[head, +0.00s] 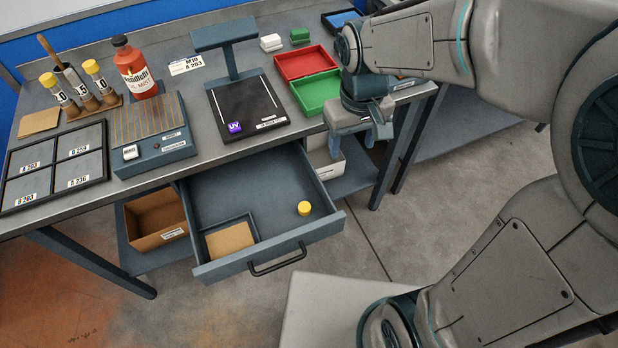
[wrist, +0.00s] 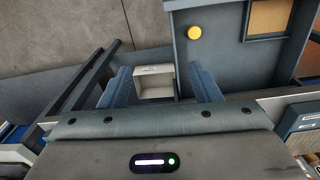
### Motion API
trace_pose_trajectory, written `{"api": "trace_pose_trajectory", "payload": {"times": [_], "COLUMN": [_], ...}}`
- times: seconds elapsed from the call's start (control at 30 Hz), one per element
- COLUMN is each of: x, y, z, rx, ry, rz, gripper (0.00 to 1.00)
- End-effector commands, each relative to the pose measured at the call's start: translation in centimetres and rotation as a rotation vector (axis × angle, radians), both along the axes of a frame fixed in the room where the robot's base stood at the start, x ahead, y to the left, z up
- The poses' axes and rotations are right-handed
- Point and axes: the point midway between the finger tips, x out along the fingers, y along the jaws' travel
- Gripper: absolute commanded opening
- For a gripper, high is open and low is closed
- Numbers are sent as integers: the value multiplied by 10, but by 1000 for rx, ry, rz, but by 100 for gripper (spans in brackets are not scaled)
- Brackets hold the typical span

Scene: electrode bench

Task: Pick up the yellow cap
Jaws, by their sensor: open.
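The yellow cap (head: 304,208) lies in the open drawer (head: 225,185), near its right front corner in the head view. It also shows in the wrist view (wrist: 194,32), up and to the right of the fingers. My gripper (head: 362,138) is open and empty. It hangs over the right front edge of the bench, above and to the right of the drawer. In the wrist view my gripper's fingers (wrist: 160,85) point up the picture, with a white box (wrist: 153,72) showing between them, lower down. The cap is clear of both fingers.
A small tray with a tan pad (head: 229,240) sits in the drawer's front left corner. The drawer's black handle (head: 278,260) is at its front. Red (head: 305,62) and green (head: 316,92) trays stand on the bench behind my gripper. A cardboard box (head: 155,220) is below, left of the drawer.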

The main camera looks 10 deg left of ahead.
Motion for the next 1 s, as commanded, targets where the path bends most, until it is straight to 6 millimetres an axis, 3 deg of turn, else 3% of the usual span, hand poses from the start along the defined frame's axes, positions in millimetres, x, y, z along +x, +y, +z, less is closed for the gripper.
{"api": "trace_pose_trajectory", "payload": {"times": [0.03, 0.1, 0.2, 0.37, 0.57, 0.8, 1.0], "x": [5, 9, 11, 11, 8, 3, 2], "y": [21, 44, 71, 97, 103, 98, 96], "z": [-37, -63, -94, -122, -146, -192, -211], "rx": [-14, -30, -49, -69, -76, -76, -75], "ry": [29, 57, 89, 117, 128, 128, 127], "rz": [57, 117, 189, 258, 276, 274, 273], "gripper": [57, 57, 57, 57, 57, 57, 57]}}
